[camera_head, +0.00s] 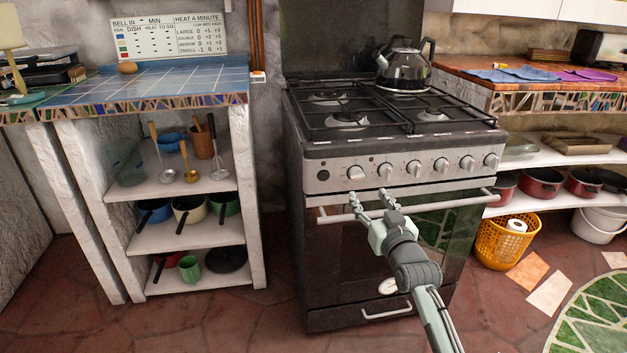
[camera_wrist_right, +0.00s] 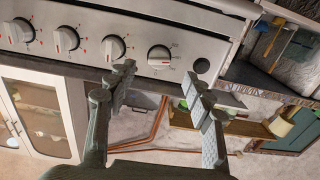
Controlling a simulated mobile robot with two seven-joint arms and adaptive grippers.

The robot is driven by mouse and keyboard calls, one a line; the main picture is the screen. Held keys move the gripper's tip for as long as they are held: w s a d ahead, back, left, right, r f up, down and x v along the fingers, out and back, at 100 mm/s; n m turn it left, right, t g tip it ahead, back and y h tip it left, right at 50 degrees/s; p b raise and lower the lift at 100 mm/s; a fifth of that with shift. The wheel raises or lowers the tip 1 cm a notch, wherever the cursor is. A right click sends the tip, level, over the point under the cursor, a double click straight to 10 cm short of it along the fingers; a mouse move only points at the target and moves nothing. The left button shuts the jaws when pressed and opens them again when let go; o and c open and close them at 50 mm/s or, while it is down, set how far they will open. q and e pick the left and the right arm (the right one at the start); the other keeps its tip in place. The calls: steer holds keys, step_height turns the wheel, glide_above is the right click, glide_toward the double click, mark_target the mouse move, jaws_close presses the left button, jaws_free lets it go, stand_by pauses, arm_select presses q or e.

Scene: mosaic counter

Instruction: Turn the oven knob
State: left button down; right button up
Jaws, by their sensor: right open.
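The black and steel oven (camera_head: 345,240) stands in the middle of the head view, with a row of several white knobs on its steel front panel (camera_head: 320,183). The leftmost large knob (camera_head: 356,173) is just above my right gripper's fingertips. My right gripper (camera_head: 370,196) is open and empty, in front of the oven door's top and handle. In the right wrist view the picture is turned over; the same knob (camera_wrist_right: 159,56) lies beyond the gap between the fingertips (camera_wrist_right: 159,76), apart from them. A small dark button (camera_wrist_right: 202,65) sits beside it. My left gripper is out of view.
The door's bar handle (camera_head: 455,203) runs just below the knobs, close to my right gripper. A kettle (camera_head: 404,65) stands on the hob. Shelves with pots and ladles are at left, an orange basket (camera_head: 505,240) at right. The floor before the oven is clear.

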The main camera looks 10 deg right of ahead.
mark_target(358, 179)
steer(key=w, duration=0.8)
steer(key=shift+w+a+r, duration=0.1)
steer(key=shift+a+r, duration=0.05)
steer(key=shift+r, duration=0.1)
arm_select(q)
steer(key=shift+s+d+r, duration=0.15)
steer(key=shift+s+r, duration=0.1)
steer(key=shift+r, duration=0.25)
arm_select(e)
steer(key=shift+c, duration=0.4)
steer(key=c, duration=1.1)
